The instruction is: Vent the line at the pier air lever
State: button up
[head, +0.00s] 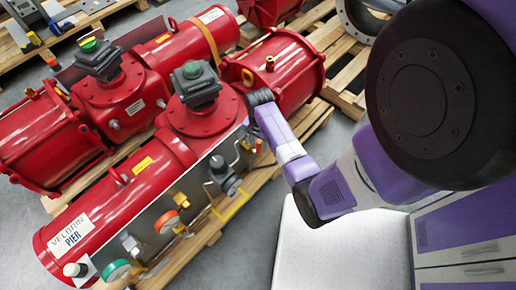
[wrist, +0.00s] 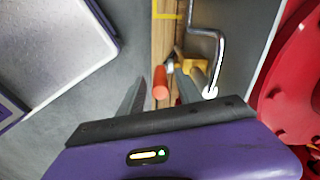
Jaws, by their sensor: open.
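The red actuator with the VELBRIN PIER label (head: 72,233) lies on a pallet in the head view, its fittings panel (head: 150,212) facing front. My gripper (wrist: 158,88) is open in the wrist view, with grey fingers either side of a small orange-red cylindrical grip (wrist: 160,82). The grip shows between the fingers; contact cannot be told. A yellow fitting (wrist: 196,70) and a bent silver pipe (wrist: 219,50) with a white end are just right of it. In the head view my arm hides the fingers. Which fitting is the air lever is not labelled.
A second red actuator (head: 110,95) lies behind.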

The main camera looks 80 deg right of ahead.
aim_at(259, 148)
jog(key=shift+f+b, duration=0.3)
jog(key=shift+f, duration=1.25)
jog(key=shift+c, duration=0.2)
grip_shut()
